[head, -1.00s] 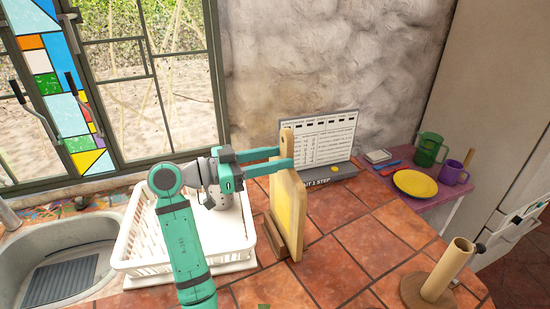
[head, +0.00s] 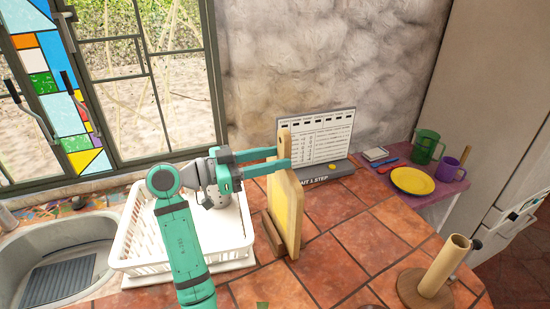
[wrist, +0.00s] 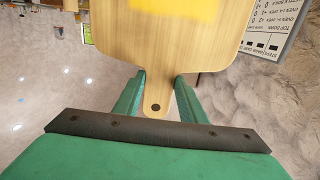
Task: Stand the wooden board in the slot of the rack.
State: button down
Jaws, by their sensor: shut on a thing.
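The wooden board (head: 291,213) is upright, with a yellow patch on its face and a narrow handle at the top. My gripper (head: 284,157) is shut on the handle from the left. In the wrist view, the board (wrist: 190,45) has its handle, with a small dark hole, between my fingers (wrist: 157,98). The brown wooden rack (head: 271,236) is on the counter at the board's lower left. The board's lower end is beside or in the rack. Its slot is hidden, so I cannot tell whether the board is seated.
A white dish rack (head: 135,262) stands left of the board, next to the sink (head: 75,243). A sign board (head: 318,137) is behind. A paper towel stand (head: 437,275) is at the right front. A yellow plate (head: 412,181) and cups are on a purple side table. Tiles right of the board are clear.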

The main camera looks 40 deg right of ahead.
jog(key=shift+f, duration=0.55)
jog(key=c, duration=1.2)
grip_release()
jog(key=shift+o, duration=0.8)
jog(key=shift+f, duration=0.1)
jog(key=r+v, duration=0.1)
jog(key=v, duration=0.7)
jog(key=shift+w, duration=0.25)
